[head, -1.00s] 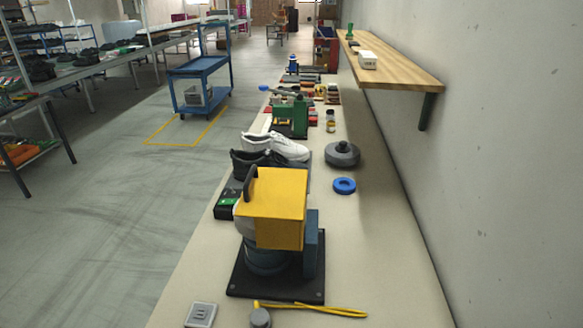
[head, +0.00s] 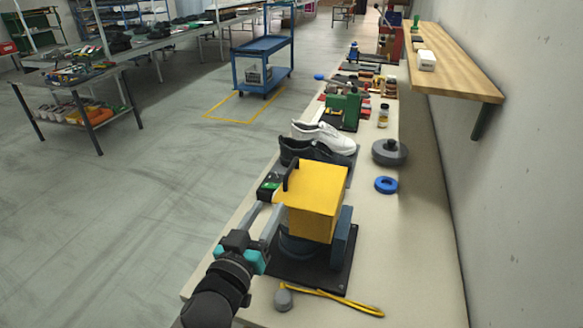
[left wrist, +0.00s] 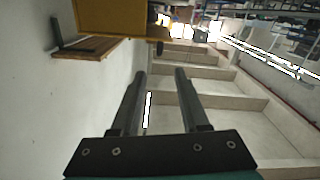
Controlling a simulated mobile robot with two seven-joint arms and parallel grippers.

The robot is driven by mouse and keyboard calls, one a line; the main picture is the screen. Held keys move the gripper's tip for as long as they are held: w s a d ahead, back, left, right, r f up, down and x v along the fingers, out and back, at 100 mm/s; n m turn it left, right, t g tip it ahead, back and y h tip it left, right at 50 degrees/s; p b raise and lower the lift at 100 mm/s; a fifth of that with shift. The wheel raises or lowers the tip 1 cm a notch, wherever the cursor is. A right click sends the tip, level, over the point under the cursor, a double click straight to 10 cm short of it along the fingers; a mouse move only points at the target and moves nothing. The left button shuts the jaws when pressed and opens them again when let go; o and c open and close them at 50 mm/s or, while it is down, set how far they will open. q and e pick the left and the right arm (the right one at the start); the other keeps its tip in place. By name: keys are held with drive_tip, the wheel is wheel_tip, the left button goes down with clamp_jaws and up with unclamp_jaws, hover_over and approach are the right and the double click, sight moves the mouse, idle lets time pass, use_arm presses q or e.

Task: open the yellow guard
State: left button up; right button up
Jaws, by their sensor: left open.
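The yellow guard (head: 315,200) is a box-shaped cover sitting down over the blue machine (head: 299,247) on a black base plate (head: 318,270). A dark handle (head: 288,174) stands at its left side. My left gripper (head: 266,211) is open and empty, just left of the guard, with its fingers pointing towards it. I cannot tell whether a finger touches it. In the left wrist view the guard (left wrist: 112,18) shows at the top, beyond the open fingers (left wrist: 160,74). The right gripper is not in view.
A black shoe (head: 305,152) and a white shoe (head: 325,137) are behind the guard. A blue ring (head: 386,185) and grey round weight (head: 389,152) lie to the right. A yellow cable (head: 345,302) lies in front. A wooden shelf (head: 455,68) juts from the right wall.

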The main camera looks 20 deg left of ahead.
sight(287, 175)
use_arm(q)
drive_tip(key=w, duration=1.5)
drive_tip(key=shift+d, duration=0.35)
clamp_jaws()
idle(1.0)
